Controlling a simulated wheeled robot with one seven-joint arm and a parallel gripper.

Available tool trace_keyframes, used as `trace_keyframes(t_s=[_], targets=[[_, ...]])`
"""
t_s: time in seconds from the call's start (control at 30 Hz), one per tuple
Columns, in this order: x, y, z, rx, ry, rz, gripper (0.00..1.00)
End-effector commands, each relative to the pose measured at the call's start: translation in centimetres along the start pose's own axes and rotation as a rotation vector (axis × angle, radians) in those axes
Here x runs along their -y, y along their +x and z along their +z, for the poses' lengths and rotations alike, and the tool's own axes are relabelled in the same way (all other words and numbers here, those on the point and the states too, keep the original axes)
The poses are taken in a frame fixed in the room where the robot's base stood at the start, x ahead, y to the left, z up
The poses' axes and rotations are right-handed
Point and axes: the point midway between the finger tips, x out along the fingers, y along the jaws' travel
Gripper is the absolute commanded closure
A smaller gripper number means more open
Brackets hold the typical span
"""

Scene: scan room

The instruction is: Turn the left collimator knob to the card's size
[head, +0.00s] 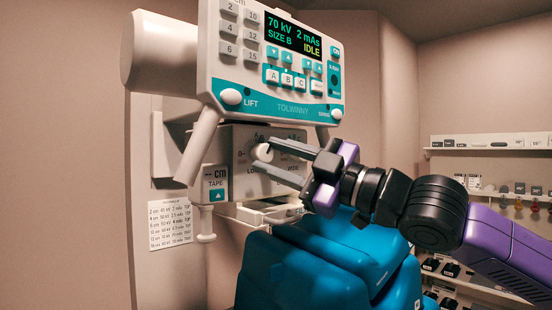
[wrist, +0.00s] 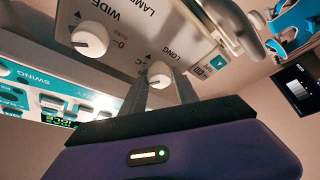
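The left collimator knob (head: 262,153), white and round, sits on the grey collimator face (head: 236,140), above lettering starting "LO". In the wrist view the knob marked LONG (wrist: 159,74) lies just beyond and between my fingertips. My gripper (head: 266,153) points at this knob, one finger above and one below in the head view. The fingers are apart; I cannot tell whether they touch the knob. A second white knob, marked WIDE (wrist: 90,38), shows in the wrist view. A printed card (head: 170,224) hangs on the wall; its small rows are hard to read.
The teal and white console (head: 275,60) overhangs the collimator; its screen (head: 293,35) reads 70 kV, 2 mAs, SIZE B, IDLE. A handle (head: 198,145) slants down at left. A tape unit (head: 215,183) and blue casing (head: 300,272) are close by. Shelves (head: 490,150) stand right.

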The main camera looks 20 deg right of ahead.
Motion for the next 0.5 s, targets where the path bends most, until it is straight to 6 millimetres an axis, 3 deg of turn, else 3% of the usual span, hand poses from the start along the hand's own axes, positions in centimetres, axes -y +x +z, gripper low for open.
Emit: trace_keyframes(t_s=[0.07,0.37,0.5], targets=[[0.01,0.01,-0.02,-0.001,0.0,0.0,0.46],[0.0,-0.03,0.01,0.0,0.0,0.0,0.46],[0.0,-0.98,0.14,0.001,-0.001,0.002,0.46]])
